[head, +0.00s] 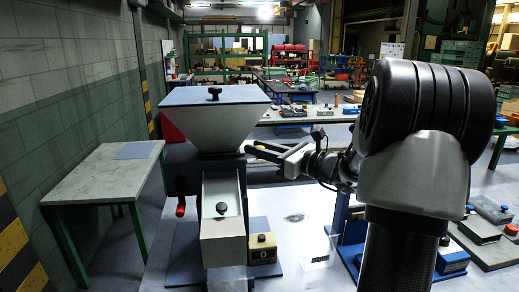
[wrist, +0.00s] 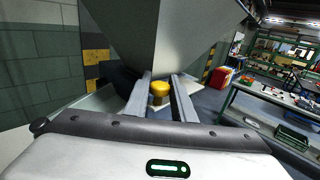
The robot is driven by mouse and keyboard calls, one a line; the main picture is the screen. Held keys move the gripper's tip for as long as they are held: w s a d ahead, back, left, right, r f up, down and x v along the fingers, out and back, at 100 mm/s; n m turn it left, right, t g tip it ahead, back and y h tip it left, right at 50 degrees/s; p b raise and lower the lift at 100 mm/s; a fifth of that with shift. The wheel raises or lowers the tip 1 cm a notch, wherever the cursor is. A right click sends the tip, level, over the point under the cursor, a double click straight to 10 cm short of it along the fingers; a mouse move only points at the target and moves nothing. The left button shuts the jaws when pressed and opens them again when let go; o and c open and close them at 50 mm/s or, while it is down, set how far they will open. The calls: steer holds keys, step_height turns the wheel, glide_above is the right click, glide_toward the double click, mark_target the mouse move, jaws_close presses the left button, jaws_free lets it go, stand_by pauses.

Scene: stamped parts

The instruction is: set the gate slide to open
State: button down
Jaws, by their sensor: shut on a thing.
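A grey hopper (head: 212,125) with a blue lid (head: 214,95) stands over a sloping chute (head: 222,190) in the head view. My gripper (head: 249,148) reaches in from the right, just under the hopper at its throat. In the wrist view the hopper (wrist: 150,35) hangs over the fingers. A yellow knob (wrist: 159,90), which looks like the gate slide's handle, sits between the two fingers of my gripper (wrist: 160,84), and they are shut on it. The slide's plate is hidden, so I cannot tell its position.
A grey bin (head: 222,245) with a black knob is at the chute's foot. A small box (head: 262,248) marked 0 stands right of the bin. A side table (head: 95,185) stands at the left wall.

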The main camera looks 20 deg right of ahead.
steer(key=d, duration=0.1)
steer(key=s+d+p, duration=0.1)
steer(key=d, duration=0.3)
steer(key=shift+s+d+p, duration=0.2)
steer(key=shift+s+p, duration=0.05)
steer(key=shift+p, duration=0.1)
steer(key=c, duration=1.5)
jaws_free()
steer(key=shift+d, duration=0.1)
steer(key=shift+c, duration=0.2)
steer(key=v, duration=1.7)
steer(key=shift+s+b, duration=0.2)
steer(key=shift+b, duration=0.1)
